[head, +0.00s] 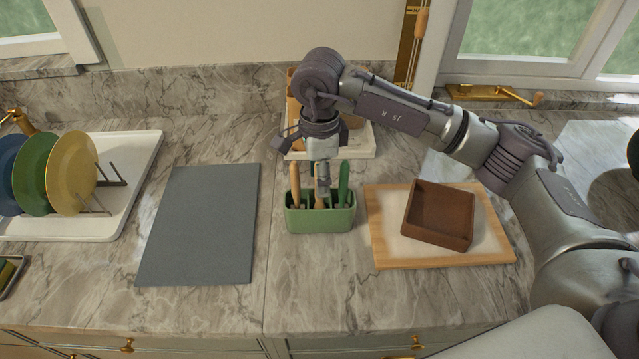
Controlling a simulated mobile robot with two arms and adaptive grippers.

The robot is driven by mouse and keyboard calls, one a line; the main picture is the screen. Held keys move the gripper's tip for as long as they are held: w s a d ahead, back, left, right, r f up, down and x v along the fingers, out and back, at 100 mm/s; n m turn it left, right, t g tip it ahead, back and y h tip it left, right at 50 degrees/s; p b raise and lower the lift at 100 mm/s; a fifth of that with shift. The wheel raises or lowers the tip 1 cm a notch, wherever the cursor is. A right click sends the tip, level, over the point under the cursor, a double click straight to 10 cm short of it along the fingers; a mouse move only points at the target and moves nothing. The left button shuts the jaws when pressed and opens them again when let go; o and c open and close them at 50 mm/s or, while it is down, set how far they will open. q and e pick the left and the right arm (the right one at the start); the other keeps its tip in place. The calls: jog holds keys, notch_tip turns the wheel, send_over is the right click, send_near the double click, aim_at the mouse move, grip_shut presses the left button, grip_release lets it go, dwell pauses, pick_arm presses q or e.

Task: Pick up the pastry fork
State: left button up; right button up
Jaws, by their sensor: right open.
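A green utensil caddy (320,217) stands on the marble counter. It holds several upright utensils: a wooden-handled one (295,187) in its left part, a green-handled one (344,184) in its right part, and others in the middle partly hidden by my gripper. I cannot tell which of them is the pastry fork. My right gripper (322,188) is open and points down over the middle of the caddy, among the handles. Whether its fingers touch a handle is not clear. My left gripper is not in view.
A grey mat (203,225) lies left of the caddy. A brown square box (438,215) sits on a wooden board (383,250) to the right. A white tray (135,190) with upright plates is far left. The counter in front of the caddy is clear.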

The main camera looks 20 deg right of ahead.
grip_shut()
jog(key=shift+r, duration=0.1)
